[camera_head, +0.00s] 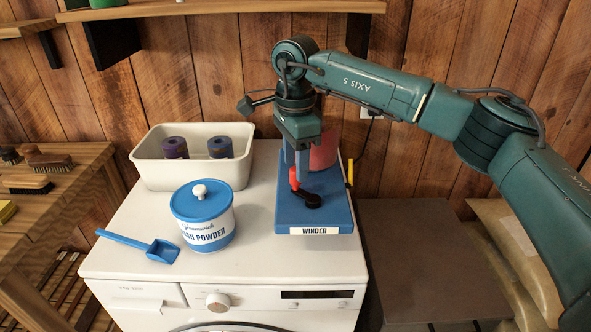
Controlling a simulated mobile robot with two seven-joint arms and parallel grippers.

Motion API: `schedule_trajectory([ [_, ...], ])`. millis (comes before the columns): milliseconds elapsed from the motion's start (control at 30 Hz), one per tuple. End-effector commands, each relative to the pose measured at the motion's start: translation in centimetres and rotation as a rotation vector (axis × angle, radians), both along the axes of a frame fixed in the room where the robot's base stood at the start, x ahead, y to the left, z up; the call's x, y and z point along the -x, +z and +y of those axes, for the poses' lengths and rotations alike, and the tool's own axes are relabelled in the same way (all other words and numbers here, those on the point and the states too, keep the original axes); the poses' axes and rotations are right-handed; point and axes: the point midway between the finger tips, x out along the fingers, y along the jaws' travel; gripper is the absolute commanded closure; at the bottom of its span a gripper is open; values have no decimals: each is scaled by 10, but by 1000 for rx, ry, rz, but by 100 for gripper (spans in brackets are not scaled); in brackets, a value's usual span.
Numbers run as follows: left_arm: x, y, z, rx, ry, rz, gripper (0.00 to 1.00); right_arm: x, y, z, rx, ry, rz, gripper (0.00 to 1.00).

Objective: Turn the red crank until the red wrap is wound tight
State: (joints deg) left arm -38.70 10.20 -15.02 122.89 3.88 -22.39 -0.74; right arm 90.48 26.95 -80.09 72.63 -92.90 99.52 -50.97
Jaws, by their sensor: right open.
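The blue winder (333,212), labelled "WINDER", sits on top of the white washing machine. Its crank has a red handle (294,179) standing up from a black arm (307,198) on the winder's top. A red wrap (324,150) stands at the back of the winder, partly hidden behind my right gripper. My right gripper (295,172) points down at the red handle with its jaws open. The fingertips are level with the handle's top; I cannot tell whether they touch it. My left gripper is not in view.
A white bin (150,172) with two dark rolls, a blue-lidded powder tub (207,240) and a blue scoop (160,250) stand left of the winder. A yellow lever or stick (350,172) is at the winder's right side. A wooden shelf (215,7) hangs above.

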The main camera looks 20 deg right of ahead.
Motion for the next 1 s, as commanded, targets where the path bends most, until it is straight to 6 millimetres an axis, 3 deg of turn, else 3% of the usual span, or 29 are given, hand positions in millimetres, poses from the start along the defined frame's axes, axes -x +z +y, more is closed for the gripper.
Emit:
schedule_trajectory([
  [200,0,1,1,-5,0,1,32,0,-24,0,-1,0,-1,55],
  [567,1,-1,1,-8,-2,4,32,0,-29,0,0,0,-1,55],
  [1000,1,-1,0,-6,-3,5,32,0,-28,0,0,0,-1,91],
])
